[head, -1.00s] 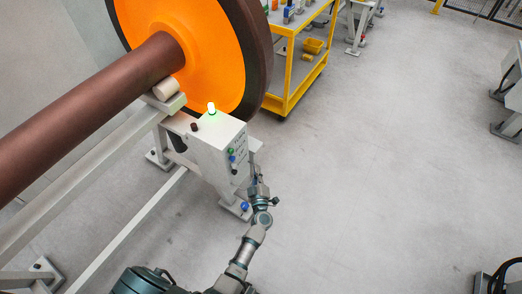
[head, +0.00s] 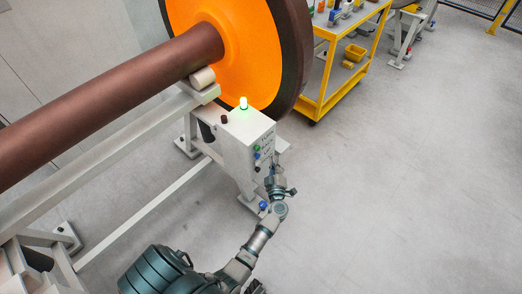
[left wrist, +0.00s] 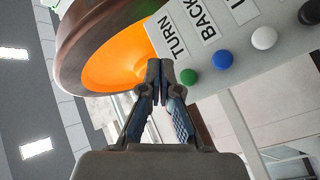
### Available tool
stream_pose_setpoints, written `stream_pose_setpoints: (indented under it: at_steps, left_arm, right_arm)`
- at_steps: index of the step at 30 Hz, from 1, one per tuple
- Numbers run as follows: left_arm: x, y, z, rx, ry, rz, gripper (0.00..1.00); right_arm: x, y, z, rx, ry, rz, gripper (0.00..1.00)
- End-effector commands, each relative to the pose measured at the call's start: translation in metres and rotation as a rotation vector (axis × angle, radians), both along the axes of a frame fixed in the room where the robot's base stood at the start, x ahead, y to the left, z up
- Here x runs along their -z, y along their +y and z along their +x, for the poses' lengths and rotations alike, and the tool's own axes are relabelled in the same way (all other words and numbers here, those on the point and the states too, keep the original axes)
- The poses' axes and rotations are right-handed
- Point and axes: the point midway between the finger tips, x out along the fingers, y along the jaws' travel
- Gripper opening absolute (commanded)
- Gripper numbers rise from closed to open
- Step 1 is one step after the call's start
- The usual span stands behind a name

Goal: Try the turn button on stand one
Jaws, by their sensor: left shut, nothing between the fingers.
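The white control box (head: 246,138) of the stand carries a column of buttons on its front. In the left wrist view, the green button (left wrist: 188,77) sits beside the label TURN, and the blue button (left wrist: 223,60) beside the label BACK. My left gripper (left wrist: 159,68) is shut and empty. In that view its fingertips lie just left of the green button and below the TURN label; I cannot tell whether they touch the panel. In the head view the left gripper (head: 272,174) is in front of the box, low by the buttons. My right gripper is not in view.
The orange wheel (head: 230,45) and brown axle (head: 110,100) rest behind. A yellow cart (head: 318,105) stands beyond. The floor at right is clear.

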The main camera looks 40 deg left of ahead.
Motion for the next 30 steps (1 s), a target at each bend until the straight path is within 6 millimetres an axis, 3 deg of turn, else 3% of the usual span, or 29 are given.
stream_pose_setpoints:
  at_steps: [3,9,30]
  left_arm:
    - [0.000,0.018,0.001,-0.001,-0.001,0.000,0.00]
    - [-0.002,0.035,0.003,-0.001,-0.002,0.001,0.00]
    - [0.000,0.041,0.003,0.000,0.000,0.000,0.00]
  right_arm:
    - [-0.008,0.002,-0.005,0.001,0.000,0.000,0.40]
    - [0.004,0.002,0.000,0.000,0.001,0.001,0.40]
    - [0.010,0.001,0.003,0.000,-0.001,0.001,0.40]
